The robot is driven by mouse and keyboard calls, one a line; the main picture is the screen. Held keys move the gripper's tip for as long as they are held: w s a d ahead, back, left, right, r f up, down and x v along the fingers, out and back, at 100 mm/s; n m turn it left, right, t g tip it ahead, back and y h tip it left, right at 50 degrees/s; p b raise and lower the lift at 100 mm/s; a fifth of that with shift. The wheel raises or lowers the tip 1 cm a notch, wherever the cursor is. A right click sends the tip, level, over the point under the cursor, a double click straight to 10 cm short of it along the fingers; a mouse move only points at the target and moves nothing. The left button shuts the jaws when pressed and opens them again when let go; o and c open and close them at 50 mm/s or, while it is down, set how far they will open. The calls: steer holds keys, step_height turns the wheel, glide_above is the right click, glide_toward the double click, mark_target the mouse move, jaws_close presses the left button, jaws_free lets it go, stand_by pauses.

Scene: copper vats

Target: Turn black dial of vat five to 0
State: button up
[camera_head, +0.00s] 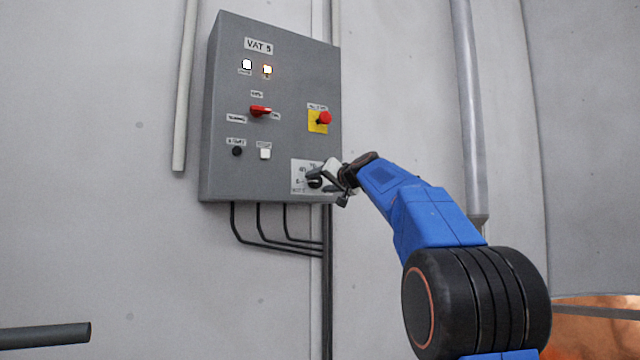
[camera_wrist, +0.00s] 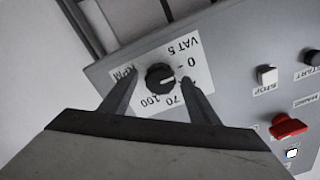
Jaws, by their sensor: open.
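The black dial (camera_wrist: 160,77) sits on a white label plate (camera_wrist: 150,105) on the grey panel marked VAT 5. The plate carries RPM, 0, 70 and 100. A light pointer mark seems to lie on the dial's right side in the wrist view, but its exact reading is hard to tell. My gripper (camera_wrist: 159,76) is open, with one finger on each side of the dial. Small gaps show between the fingers and the dial. In the head view, my gripper (camera_head: 325,179) is at the panel's lower right corner, partly covering the dial (camera_head: 315,183).
The grey control box (camera_head: 225,115) also bears a red selector switch (camera_head: 260,111), a red emergency button (camera_head: 324,118) on yellow, a black button (camera_head: 237,151) and a white button (camera_head: 265,154). Cables (camera_head: 260,230) run below the box. A pipe (camera_head: 469,120) stands to the right.

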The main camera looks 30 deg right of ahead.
steer(key=s, duration=1.7)
steer(key=shift+d, duration=0.3)
steer(key=shift+s, duration=0.1)
steer(key=s+a+f+n+g+y, duration=0.15)
steer(key=s+a+f, duration=0.25)
steer(key=a+f, duration=0.5)
steer(key=s+a+f+n+g, duration=0.1)
steer(key=s+a+f+g, duration=0.25)
steer(key=f, duration=0.85)
steer(key=s+a+f+n+g, duration=0.1)
steer(key=s+a+f+g, duration=0.1)
steer(key=s+a+f, duration=0.65)
steer(key=s+f+n+g, duration=0.1)
steer(key=s+f+g, duration=0.1)
steer(key=s+f, duration=0.4)
steer(key=s+a+f+g+h, duration=0.1)
steer(key=s+f, duration=0.5)
steer(key=f, duration=0.8)
steer(key=s+f+n+g+h, duration=0.1)
steer(key=s+f+g, duration=0.2)
steer(key=s+f, duration=0.3)
step_height(320, 180, down, 5)
steer(key=shift+s+a+f+n, duration=0.1)
steer(key=shift+s+a+n, duration=0.15)
steer(key=shift+a+n, duration=0.15)
steer(key=shift+c, duration=0.2)
